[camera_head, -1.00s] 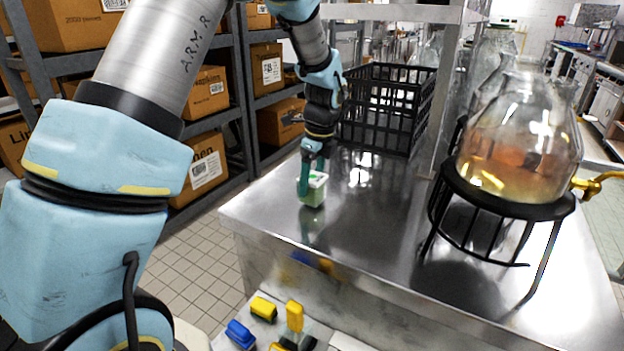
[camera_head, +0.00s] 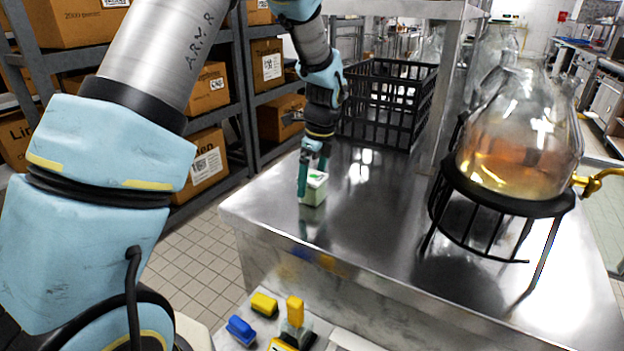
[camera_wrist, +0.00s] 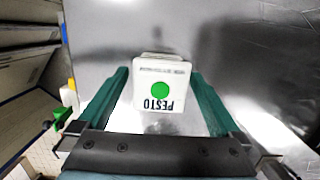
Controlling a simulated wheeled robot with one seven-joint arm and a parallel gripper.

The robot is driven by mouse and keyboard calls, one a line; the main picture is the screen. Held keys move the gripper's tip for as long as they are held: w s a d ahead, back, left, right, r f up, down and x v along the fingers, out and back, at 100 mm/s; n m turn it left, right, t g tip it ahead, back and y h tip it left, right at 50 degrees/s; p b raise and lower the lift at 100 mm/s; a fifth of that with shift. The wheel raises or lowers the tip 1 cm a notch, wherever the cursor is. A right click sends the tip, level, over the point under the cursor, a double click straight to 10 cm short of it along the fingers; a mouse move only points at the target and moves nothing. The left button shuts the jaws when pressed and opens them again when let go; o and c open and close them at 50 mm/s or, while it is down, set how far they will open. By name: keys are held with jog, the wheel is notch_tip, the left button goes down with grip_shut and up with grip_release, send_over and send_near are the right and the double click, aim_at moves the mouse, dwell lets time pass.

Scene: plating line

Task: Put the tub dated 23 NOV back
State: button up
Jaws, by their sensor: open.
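A small pale green tub with a white lid (camera_head: 315,190) stands upright on the steel table (camera_head: 375,235), near its left edge. In the wrist view its lid (camera_wrist: 161,75) shows the word PESTO, upside down, and a green dot. Any small print is too blurred to read, so I cannot confirm the date. My gripper (camera_head: 311,172) points down at the tub. In the wrist view my gripper (camera_wrist: 160,78) is open, with one teal finger on each side of the tub and gaps between the fingers and the lid.
A black crate (camera_head: 388,105) stands behind the tub. A glass vessel of amber liquid (camera_head: 520,140) sits on a black stand (camera_head: 500,200) at the right. Shelves with cardboard boxes (camera_head: 208,160) are at the left. Yellow and blue pieces (camera_head: 265,305) lie at the front.

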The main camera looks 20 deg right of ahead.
aim_at(318, 178)
notch_tip(318, 178, up, 12)
jog(key=s+d+b, duration=0.1)
jog(key=b, duration=0.1)
jog(key=shift+s, duration=0.2)
